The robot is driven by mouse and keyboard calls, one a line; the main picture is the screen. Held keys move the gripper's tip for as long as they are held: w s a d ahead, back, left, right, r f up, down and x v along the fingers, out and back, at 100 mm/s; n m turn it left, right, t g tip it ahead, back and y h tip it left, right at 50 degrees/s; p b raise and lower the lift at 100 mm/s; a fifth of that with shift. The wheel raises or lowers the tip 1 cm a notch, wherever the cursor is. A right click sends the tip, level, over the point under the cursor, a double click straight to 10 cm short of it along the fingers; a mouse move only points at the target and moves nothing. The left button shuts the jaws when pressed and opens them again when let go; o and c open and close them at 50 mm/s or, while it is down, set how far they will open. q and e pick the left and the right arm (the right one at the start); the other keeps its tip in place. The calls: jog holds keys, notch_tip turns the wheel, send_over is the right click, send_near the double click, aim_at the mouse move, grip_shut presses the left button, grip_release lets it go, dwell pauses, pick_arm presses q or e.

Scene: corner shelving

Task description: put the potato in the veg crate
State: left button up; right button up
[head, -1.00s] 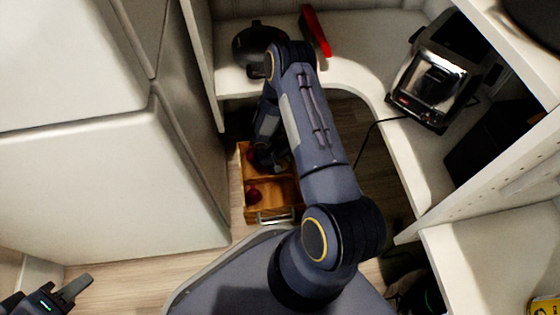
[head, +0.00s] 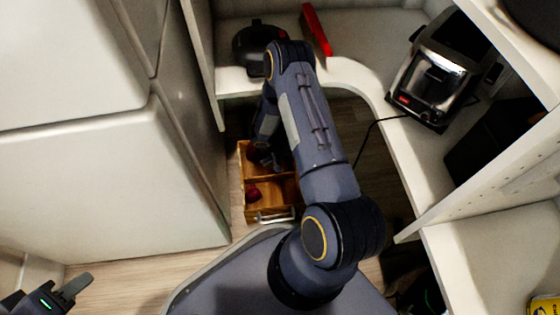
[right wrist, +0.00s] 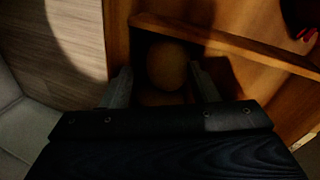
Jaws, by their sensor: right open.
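The wooden veg crate (head: 247,215) stands on the floor below the corner counter, partly hidden by my right arm. The potato (right wrist: 167,66), round and brown, shows in the right wrist view inside a shadowed compartment of the crate (right wrist: 245,47). My right gripper (right wrist: 162,84) is open, with one finger on each side of the near part of the potato; contact cannot be told. In the head view the right gripper (head: 268,158) is over the far part of the crate, and the potato cannot be made out. My left gripper (head: 76,288) is at the lower left, away from the crate.
A dark red vegetable (head: 253,192) lies in the crate's near compartment. White cabinet doors (head: 110,180) stand close on the left. The curved counter (head: 350,75) overhangs behind, bearing a dark pot (head: 250,45), a red object (head: 317,30) and a toaster-like appliance (head: 438,78).

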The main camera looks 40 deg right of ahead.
jog(key=p+v, duration=0.4)
jog(key=v, duration=0.8)
jog(key=shift+p, duration=0.4)
jog(key=shift+a+r, duration=0.1)
